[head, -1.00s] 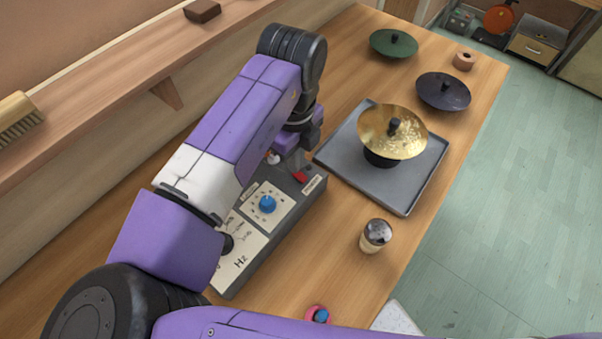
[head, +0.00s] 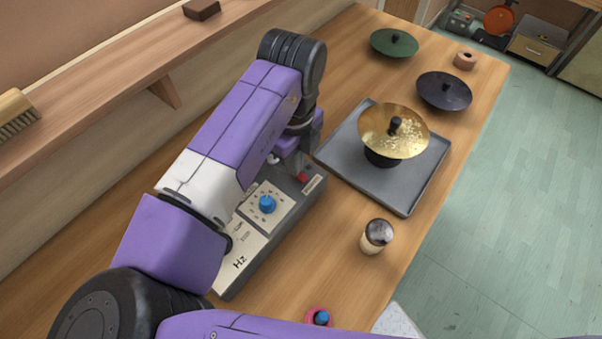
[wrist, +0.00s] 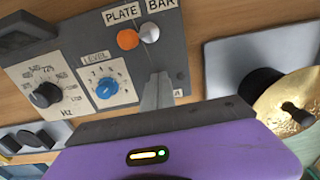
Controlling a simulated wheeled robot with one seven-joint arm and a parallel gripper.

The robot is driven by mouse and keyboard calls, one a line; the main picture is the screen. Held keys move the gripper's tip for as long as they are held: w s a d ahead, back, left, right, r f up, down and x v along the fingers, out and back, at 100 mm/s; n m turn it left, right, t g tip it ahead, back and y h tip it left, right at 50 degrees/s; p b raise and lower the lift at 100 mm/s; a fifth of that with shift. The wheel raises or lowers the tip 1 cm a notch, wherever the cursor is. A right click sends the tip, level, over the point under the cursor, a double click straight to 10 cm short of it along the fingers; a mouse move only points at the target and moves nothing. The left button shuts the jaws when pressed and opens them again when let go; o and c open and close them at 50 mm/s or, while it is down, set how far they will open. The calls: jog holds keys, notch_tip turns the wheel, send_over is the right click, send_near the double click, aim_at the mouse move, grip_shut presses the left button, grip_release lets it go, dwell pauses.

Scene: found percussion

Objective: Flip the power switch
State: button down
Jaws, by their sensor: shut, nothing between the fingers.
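The control box (head: 282,228) is grey, with a blue LEVEL knob (head: 267,204) and an Hz scale. A small red part (head: 302,178), apparently the power switch, sits at its far right end beside a pale label (head: 313,185) too small to read. My gripper (wrist: 157,90) is shut and empty, its fingertips low over that end of the box. In the wrist view the fingers and purple gripper body cover that area, so the red part is hidden. I cannot tell whether the fingertips touch it or which way it is set.
The wrist view shows an orange knob (wrist: 128,39), a silver knob (wrist: 149,32) and a black Hz knob (wrist: 45,95). A grey tray (head: 405,193) with a brass cymbal (head: 405,140) stands close on the right. A shaker-like jar (head: 376,236) stands nearer the table edge.

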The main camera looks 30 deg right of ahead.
jog(key=shift+f, duration=0.25)
jog(key=shift+r, duration=0.15)
jog(key=shift+r+p, duration=2.65)
jog(key=shift+r, duration=0.8)
jog(key=shift+f, duration=0.1)
